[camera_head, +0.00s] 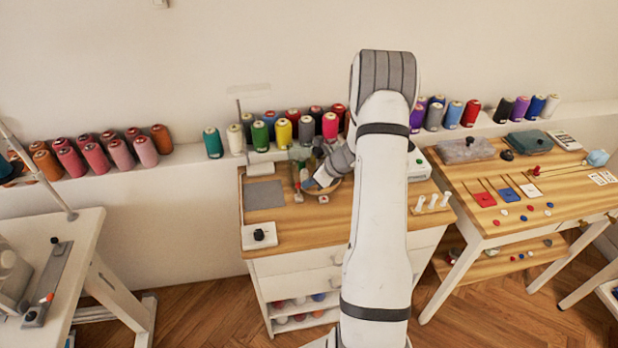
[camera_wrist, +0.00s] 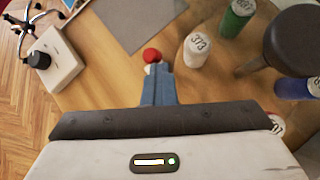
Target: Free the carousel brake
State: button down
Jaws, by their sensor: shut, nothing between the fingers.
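My gripper (camera_wrist: 158,70) shows in the wrist view as blue fingers, shut with nothing between them. A small red knob (camera_wrist: 151,55) shows just beyond the fingertips; contact is unclear. It may be the brake. In the head view, my gripper (camera_head: 311,184) is low over the middle table, at the left side of a round wooden piece (camera_head: 343,192), possibly the carousel, mostly hidden by my arm. Spools marked 373 (camera_wrist: 196,50) and 881 (camera_wrist: 236,18) stand right of the fingers, near a dark round-topped post (camera_wrist: 298,40).
A white box with a black knob (camera_head: 260,236) sits at the table's front left, also in the wrist view (camera_wrist: 60,62). A grey mat (camera_head: 265,194) lies behind it. A blue spool (camera_wrist: 298,88) stands at right. Thread cones line the back shelf. Bare wood lies left of my fingers.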

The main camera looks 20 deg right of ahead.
jog(key=shift+w+a, duration=0.2)
jog(key=shift+w, duration=0.1)
jog(key=shift+r, duration=0.1)
jog(key=shift+d+r+p, duration=0.15)
jog(key=shift+r+p, duration=0.4)
jog(key=shift+r, duration=0.2)
jog(key=d+f+b+v, duration=0.1)
jog(key=v, duration=1.2)
jog(key=shift+d, duration=0.35)
jog(key=shift+f, duration=0.1)
